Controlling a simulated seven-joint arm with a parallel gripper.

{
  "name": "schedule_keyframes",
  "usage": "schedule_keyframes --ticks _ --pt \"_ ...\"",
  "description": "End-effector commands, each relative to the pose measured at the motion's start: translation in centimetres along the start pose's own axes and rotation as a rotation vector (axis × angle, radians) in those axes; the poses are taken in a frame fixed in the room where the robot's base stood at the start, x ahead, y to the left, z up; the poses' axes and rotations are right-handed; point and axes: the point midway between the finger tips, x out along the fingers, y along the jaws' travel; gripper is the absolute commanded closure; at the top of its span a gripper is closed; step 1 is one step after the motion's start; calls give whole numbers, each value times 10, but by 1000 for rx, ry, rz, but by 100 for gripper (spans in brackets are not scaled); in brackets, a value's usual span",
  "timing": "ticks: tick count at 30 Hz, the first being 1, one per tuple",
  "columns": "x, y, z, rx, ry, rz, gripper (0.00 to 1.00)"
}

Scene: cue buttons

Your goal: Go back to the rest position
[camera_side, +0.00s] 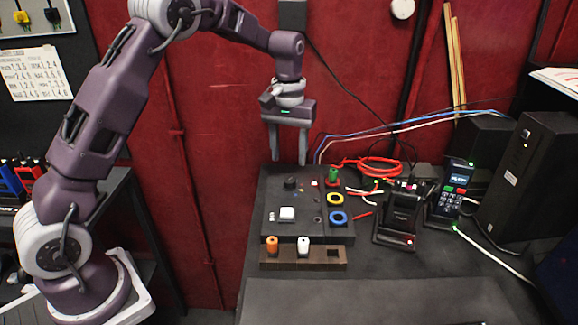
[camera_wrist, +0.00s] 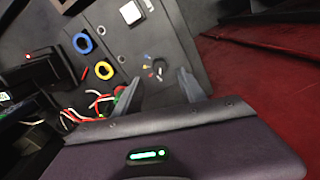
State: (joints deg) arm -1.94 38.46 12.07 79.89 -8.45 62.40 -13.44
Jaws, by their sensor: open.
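My gripper (camera_side: 289,145) hangs in the air above the back of the dark button panel (camera_side: 262,215), fingers pointing down. Its two fingers are apart with nothing between them. In the wrist view my gripper (camera_wrist: 158,82) also shows open, over the panel's dial end. The panel carries a white square button (camera_side: 287,214), a yellow ring (camera_side: 335,199), a blue ring (camera_side: 338,217), a green knob (camera_side: 333,176) and a dark dial (camera_side: 290,183). The white button (camera_wrist: 131,12) and the blue ring (camera_wrist: 82,43) also show in the wrist view.
A wooden rack (camera_side: 287,259) in front of the panel holds an orange peg (camera_side: 271,244) and a white peg (camera_side: 303,245). A docked device (camera_side: 402,217), a keypad terminal (camera_side: 451,194) and a black box (camera_side: 528,165) stand at right. Loose cables lie behind. A red wall (camera_side: 220,150) is behind my arm.

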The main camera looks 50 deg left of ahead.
Motion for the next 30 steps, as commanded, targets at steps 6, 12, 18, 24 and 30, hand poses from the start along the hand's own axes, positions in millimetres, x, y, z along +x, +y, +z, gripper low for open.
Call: schedule_keyframes --ticks 6,12,18,24,30 --pt "-3 0 0 0 0 0 52" --pt "-34 -1 19 28 32 28 52" --pt "-130 -24 133 194 187 121 52" --pt "-144 -64 256 388 370 145 52" --pt "-121 -87 308 484 471 126 52"
